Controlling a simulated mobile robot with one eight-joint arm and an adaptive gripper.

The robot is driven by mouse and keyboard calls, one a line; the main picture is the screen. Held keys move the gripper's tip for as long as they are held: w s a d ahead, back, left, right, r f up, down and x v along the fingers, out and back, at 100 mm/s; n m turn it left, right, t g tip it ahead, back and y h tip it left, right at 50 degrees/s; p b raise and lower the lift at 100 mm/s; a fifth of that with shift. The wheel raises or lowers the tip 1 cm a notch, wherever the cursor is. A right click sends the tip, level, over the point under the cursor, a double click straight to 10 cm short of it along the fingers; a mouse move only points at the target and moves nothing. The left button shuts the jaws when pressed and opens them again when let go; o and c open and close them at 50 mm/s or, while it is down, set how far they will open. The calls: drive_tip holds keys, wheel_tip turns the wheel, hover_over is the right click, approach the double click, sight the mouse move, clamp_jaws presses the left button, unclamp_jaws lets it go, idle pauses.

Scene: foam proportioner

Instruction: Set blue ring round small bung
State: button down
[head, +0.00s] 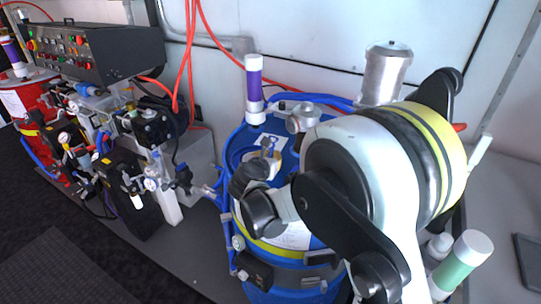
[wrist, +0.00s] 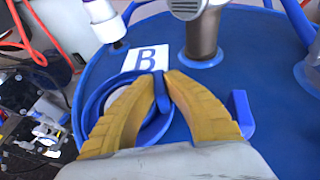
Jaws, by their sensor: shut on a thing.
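My gripper (wrist: 161,84) has its yellow fingers shut on an upright blue tab of the blue ring (wrist: 92,103), above the blue drum lid (wrist: 205,115). The ring's curved band shows left of the fingers. A pale round disc, seemingly the small bung (wrist: 120,104), shows inside the ring's outline. The left finger hides part of both. I cannot tell whether the ring rests on the lid or hangs just above it. In the head view my gripper (head: 268,150) is over the drum (head: 236,190), partly hidden by my arm.
A label marked B (wrist: 147,59) lies behind the ring. A metal pipe fitting (wrist: 201,30) rises from the lid. A blue hook-shaped piece (wrist: 241,115) stands right of the fingers. A white and purple tube (head: 254,88) stands at the drum's back edge. Machinery (head: 110,150) is at left.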

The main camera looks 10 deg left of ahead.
drive_tip(key=shift+f+b, duration=0.3)
drive_tip(key=shift+f, duration=0.1)
drive_tip(key=c, duration=1.8)
unclamp_jaws()
drive_tip(key=shift+c, duration=0.2)
drive_tip(key=shift+s+r, duration=0.1)
drive_tip(key=shift+s, duration=0.05)
drive_tip(key=shift+p+v, duration=0.85)
drive_tip(key=shift+v, duration=4.5)
